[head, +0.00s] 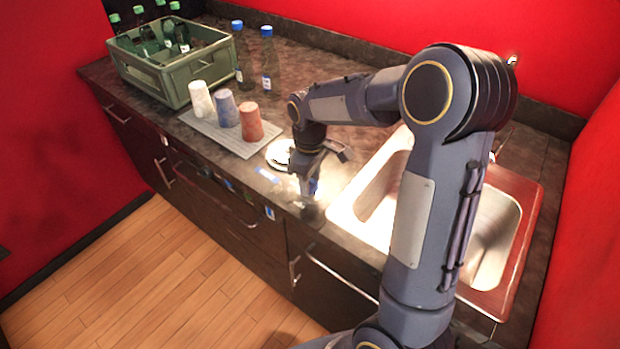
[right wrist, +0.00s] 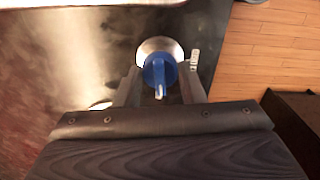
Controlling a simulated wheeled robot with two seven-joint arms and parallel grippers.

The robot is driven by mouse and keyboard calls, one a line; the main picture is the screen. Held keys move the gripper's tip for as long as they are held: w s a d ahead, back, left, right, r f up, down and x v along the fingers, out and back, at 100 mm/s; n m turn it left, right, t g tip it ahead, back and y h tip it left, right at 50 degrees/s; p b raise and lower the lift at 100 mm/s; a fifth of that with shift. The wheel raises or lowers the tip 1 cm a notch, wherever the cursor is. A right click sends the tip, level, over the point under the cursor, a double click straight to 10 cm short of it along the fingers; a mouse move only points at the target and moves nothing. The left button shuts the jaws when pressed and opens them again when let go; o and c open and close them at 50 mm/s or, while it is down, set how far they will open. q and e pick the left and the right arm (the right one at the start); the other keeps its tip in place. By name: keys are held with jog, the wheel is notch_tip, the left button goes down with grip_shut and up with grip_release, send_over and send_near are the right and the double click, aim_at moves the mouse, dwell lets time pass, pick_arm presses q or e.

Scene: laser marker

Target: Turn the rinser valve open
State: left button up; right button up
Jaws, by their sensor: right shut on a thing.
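The rinser valve has a blue knob (right wrist: 159,71) with a pale pointer, standing on a round metal base (right wrist: 160,46) in the right wrist view. My right gripper (right wrist: 160,92) is around the blue knob, one finger on each side, and is shut on it. In the head view my right gripper (head: 311,208) points down at the counter's front edge, left of the sink, and mostly hides the knob; a bit of blue shows there. A bright round metal disc (head: 279,153), perhaps the rinser, lies just behind the gripper. My left gripper is not in view.
The sink (head: 505,225) is to the right, partly behind my right arm. White, blue and orange cups (head: 250,121) stand upside down on a grey mat (head: 210,132). A green crate (head: 150,72) of bottles and two loose bottles (head: 267,60) stand behind. Drawer handles (head: 340,278) line the counter front.

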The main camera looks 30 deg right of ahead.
jog(key=shift+m, duration=0.6)
jog(key=o, duration=1)
notch_tip(320, 180, up, 8)
jog(key=shift+f, duration=0.1)
dwell(0.4)
